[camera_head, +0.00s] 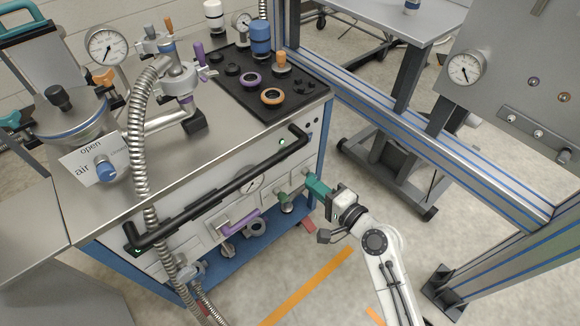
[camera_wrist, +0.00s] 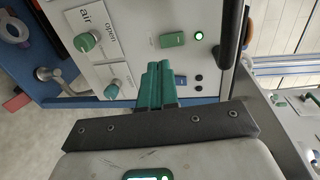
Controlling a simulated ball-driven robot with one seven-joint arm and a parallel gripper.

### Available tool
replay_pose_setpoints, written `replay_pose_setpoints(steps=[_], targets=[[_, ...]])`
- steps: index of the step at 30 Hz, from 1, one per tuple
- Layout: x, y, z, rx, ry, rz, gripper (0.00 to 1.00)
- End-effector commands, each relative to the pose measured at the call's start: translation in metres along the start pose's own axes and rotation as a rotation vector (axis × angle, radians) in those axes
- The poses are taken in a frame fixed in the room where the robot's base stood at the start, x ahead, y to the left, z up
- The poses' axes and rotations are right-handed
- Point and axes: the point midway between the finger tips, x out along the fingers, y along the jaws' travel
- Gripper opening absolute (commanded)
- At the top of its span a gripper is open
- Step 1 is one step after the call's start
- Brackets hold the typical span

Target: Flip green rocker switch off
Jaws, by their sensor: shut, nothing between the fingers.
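A green rocker switch (camera_wrist: 172,40) is set in the white front panel (camera_wrist: 140,50) of the cabinet, in the upper middle of the wrist view. A lit green lamp (camera_wrist: 199,35) sits beside it. My gripper (camera_wrist: 158,72) has green fingers, shut together and empty. In the wrist view its tips appear just below the switch, apart from it in the picture; the depth of the gap is unclear. In the head view my gripper (camera_head: 312,186) is at the right end of the cabinet front, and the switch cannot be made out clearly.
Green knobs (camera_wrist: 85,42) labelled air and open are left of the fingers in the wrist view. A black handle bar (camera_head: 225,190) runs along the cabinet's front edge. A purple lever (camera_head: 235,220) is below it.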

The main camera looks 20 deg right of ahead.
Motion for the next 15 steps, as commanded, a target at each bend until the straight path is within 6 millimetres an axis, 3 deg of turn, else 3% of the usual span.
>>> replay_pose_setpoints(steps=[6, 15], targets=[[0.045, 0.0, 0.001, -0.002, -0.003, -0.001, 0.0], [0.086, 0.0, 0.001, -0.002, -0.002, -0.001, 0.0]])
